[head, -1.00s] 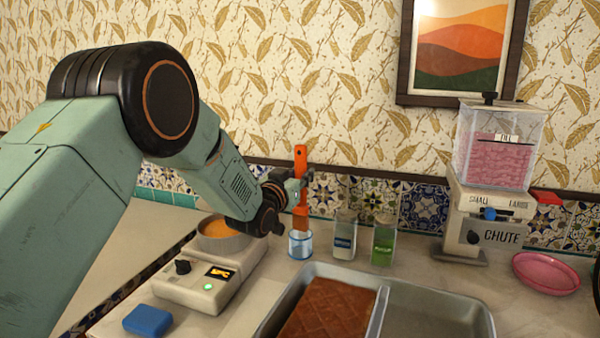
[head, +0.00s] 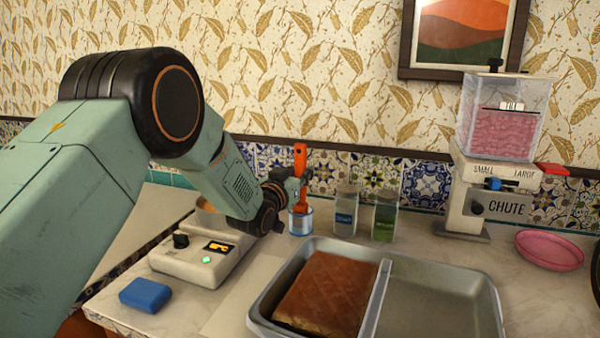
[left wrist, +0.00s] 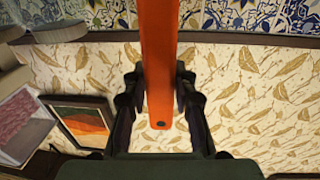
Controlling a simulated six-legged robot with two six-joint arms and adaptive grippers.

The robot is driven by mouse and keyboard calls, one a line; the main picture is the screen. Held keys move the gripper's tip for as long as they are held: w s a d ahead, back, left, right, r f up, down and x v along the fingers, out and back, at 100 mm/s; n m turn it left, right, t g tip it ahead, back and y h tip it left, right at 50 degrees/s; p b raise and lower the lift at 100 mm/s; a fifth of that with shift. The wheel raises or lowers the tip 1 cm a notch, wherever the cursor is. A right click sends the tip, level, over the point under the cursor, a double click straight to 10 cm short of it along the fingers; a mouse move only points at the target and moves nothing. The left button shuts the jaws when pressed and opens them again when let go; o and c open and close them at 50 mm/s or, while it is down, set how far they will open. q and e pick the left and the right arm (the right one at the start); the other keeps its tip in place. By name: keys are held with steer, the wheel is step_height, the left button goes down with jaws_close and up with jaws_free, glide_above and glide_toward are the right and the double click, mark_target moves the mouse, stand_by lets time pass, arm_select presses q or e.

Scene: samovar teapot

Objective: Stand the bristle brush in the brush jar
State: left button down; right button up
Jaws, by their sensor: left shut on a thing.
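The bristle brush (head: 300,160) has a flat orange handle and is upright. My left gripper (head: 297,186) is shut on its handle. The brush's lower end is at the mouth of the clear, blue-tinted brush jar (head: 300,226) and appears to be inside it; whether it touches the bottom I cannot tell. In the left wrist view the orange handle (left wrist: 160,50) runs between the two dark fingers of the left gripper (left wrist: 159,85). The jar is not visible there. My right gripper is out of view.
A metal tray (head: 440,268) with a brown slab is in front. A warmer (head: 200,262) and blue block (head: 146,294) are at left.

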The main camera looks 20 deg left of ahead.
arm_select(q)
steer(key=c, duration=1)
jaws_free()
steer(key=s+a, duration=0.1)
steer(key=s, duration=1.1)
steer(key=shift+a, duration=0.25)
steer(key=shift+f, duration=0.15)
